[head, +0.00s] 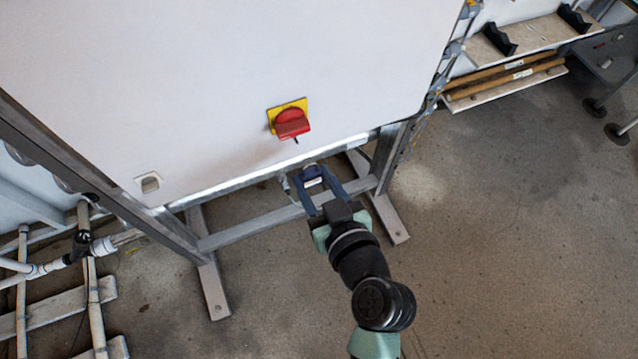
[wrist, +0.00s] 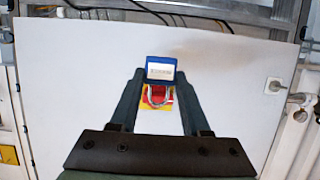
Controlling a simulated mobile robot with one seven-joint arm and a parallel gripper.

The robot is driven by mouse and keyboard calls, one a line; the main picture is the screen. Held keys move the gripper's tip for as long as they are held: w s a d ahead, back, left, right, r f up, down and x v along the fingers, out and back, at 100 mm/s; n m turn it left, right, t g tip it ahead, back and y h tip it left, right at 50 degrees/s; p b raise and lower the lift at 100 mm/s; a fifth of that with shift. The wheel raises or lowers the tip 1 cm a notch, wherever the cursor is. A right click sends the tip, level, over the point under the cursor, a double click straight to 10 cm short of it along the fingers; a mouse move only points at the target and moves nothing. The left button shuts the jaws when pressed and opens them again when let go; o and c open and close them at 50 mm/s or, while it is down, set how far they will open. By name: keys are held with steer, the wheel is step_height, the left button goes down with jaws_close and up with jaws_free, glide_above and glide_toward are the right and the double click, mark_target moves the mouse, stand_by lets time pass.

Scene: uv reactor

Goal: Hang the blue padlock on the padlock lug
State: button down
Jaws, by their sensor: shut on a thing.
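My gripper (head: 318,187) is shut on the blue padlock (head: 313,177), in front of the white panel's lower edge. In the wrist view the padlock (wrist: 161,72) sits between the fingertips with a pale label facing the camera. Its silver shackle (wrist: 158,98) points toward the bottom of that picture and overlaps the red knob behind it. The red rotary knob (head: 292,123) sits on a yellow plate (head: 288,106), above the padlock in the head view and apart from it. A small dark piece (head: 296,141) sticks out under the knob; I cannot tell if it is the padlock lug.
The white panel (head: 200,90) stands on a metal frame (head: 250,228) with feet on the floor. A small pale socket (head: 148,184) is at the panel's lower left. White pipes (head: 40,268) run at the left. Shelves (head: 510,78) stand at the upper right. The right floor is clear.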

steer(key=r+x, duration=0.1)
steer(key=x, duration=0.6)
steer(key=shift+w, duration=0.35)
stand_by(0.4)
steer(key=shift+a, duration=0.1)
stand_by(0.5)
steer(key=shift+c, duration=1.4)
jaws_free()
steer(key=shift+s, duration=0.15)
